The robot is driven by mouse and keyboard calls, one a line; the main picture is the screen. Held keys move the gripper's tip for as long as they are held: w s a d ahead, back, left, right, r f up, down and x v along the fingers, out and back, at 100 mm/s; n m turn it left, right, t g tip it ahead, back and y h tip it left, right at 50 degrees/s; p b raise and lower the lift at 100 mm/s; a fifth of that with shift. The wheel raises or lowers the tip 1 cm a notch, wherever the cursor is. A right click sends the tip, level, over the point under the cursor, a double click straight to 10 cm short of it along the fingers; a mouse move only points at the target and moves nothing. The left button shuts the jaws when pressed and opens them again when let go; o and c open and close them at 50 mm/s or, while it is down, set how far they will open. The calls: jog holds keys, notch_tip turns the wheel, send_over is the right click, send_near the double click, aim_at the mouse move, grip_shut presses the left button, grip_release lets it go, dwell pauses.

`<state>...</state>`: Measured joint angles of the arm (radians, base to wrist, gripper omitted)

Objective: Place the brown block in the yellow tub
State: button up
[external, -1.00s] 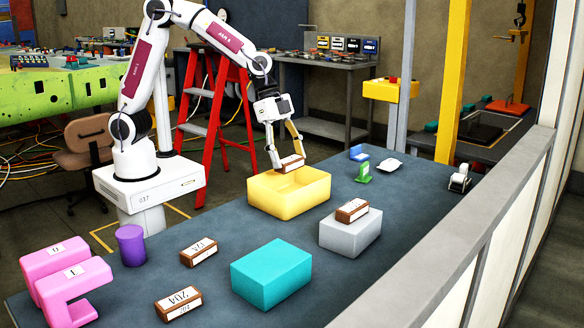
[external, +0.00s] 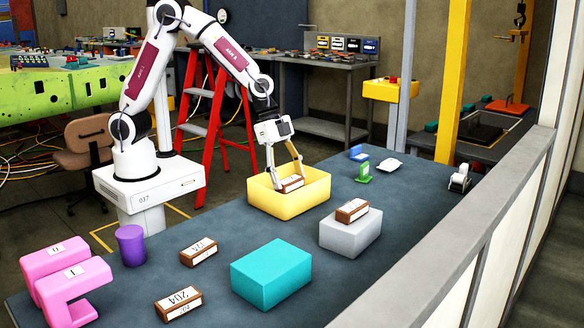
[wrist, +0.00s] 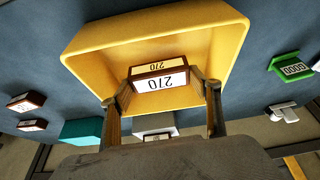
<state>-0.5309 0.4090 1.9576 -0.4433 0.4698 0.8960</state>
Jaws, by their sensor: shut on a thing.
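The yellow tub (external: 290,205) stands open on the dark table in front of my base. My gripper (external: 291,181) points down into it and is shut on a brown block (external: 292,184) with a white label. In the wrist view the block (wrist: 160,78) reads 270 and sits between both fingertips (wrist: 161,90), inside the outline of the tub (wrist: 90,50). The block is around rim height or a little lower in the external view. I cannot tell whether it touches the tub floor.
Other brown labelled blocks lie on the table (external: 199,252) (external: 179,303), and one rests on the grey box (external: 350,235). A teal box (external: 271,274), a purple cylinder (external: 131,245) and pink shapes (external: 68,280) stand nearer. Small green and blue pieces (external: 363,174) are behind right.

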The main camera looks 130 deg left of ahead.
aim_at(288, 186)
jog(key=shift+f, duration=1.65)
jog(key=o, duration=1.1)
jog(key=shift+f, duration=0.15)
jog(key=shift+v, duration=6.2)
